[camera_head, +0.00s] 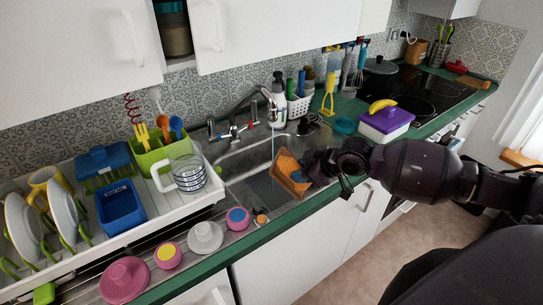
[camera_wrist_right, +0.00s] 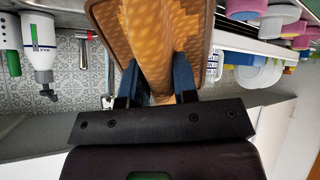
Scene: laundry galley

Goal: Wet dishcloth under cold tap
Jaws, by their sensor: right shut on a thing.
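An orange-tan dishcloth (camera_head: 290,173) with a dark edge hangs over the sink (camera_head: 245,160). My right gripper (camera_head: 308,168) is shut on it from the right. In the right wrist view the cloth (camera_wrist_right: 150,30) is pinched and folded between the two dark blue fingers of the gripper (camera_wrist_right: 157,75). The metal tap (camera_head: 243,103) has a red and a blue handle (camera_head: 235,130). A thin bluish stream (camera_head: 272,140) falls from its spout, just left of the cloth's upper part. I cannot tell whether it touches the cloth. My left gripper is not in view.
A white drying rack with plates (camera_head: 24,222) and a clear measuring jug (camera_head: 188,172) stands left of the sink.

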